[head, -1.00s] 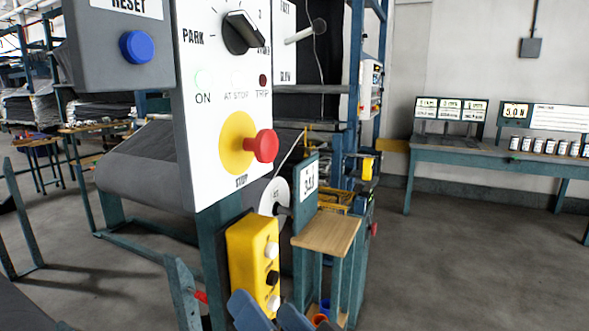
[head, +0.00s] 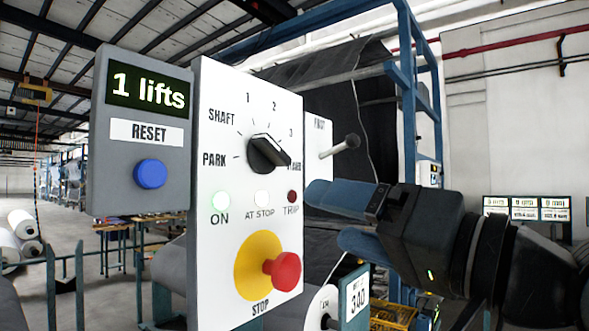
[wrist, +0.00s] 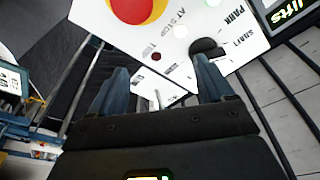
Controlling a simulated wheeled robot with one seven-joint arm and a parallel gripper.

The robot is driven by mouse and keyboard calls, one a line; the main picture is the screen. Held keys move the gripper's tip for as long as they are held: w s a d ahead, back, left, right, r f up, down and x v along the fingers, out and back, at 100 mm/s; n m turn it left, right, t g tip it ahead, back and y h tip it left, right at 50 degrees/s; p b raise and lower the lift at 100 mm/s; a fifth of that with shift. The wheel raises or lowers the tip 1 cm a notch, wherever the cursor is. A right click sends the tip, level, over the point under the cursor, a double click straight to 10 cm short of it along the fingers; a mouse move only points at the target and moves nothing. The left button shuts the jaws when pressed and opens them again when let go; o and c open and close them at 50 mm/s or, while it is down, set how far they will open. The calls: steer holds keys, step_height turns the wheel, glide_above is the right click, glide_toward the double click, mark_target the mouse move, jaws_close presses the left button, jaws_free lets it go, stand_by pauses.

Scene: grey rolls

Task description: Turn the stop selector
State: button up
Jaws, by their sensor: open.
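The stop selector (head: 266,154) is a black rotary knob on the upper part of a white panel (head: 215,120), with marks PARK, SHAFT, 1, 2, 3 and a partly hidden last label around it. Its longer end points right and slightly down, toward that last label. In the wrist view the selector (wrist: 207,48) shows partly, behind my right-hand finger. My gripper (head: 330,215) is open and empty, to the right of the panel and a little below the selector, with its blue fingers pointing left. In the wrist view my gripper (wrist: 160,82) also has its fingers apart. It appears clear of the knob.
A red stop button (head: 283,271) on a yellow disc sits low on the panel. A grey box with a "1 lifts" display (head: 148,90) and blue RESET button (head: 150,173) stands left.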

mark_target(278, 152)
steer(key=s+r+n+g, duration=0.3)
steer(key=r+n, duration=0.1)
steer(key=r, duration=0.3)
steer(key=shift+r+p+x, duration=0.15)
steer(key=shift+p+x, duration=0.1)
steer(key=shift+x, duration=1.75)
steer(key=shift+r+p+x, duration=0.15)
steer(key=shift+p+x, duration=0.05)
steer(key=shift+x, duration=1.8)
steer(key=shift+s+a, duration=0.15)
steer(key=shift+s, duration=0.05)
steer(key=c, duration=1)
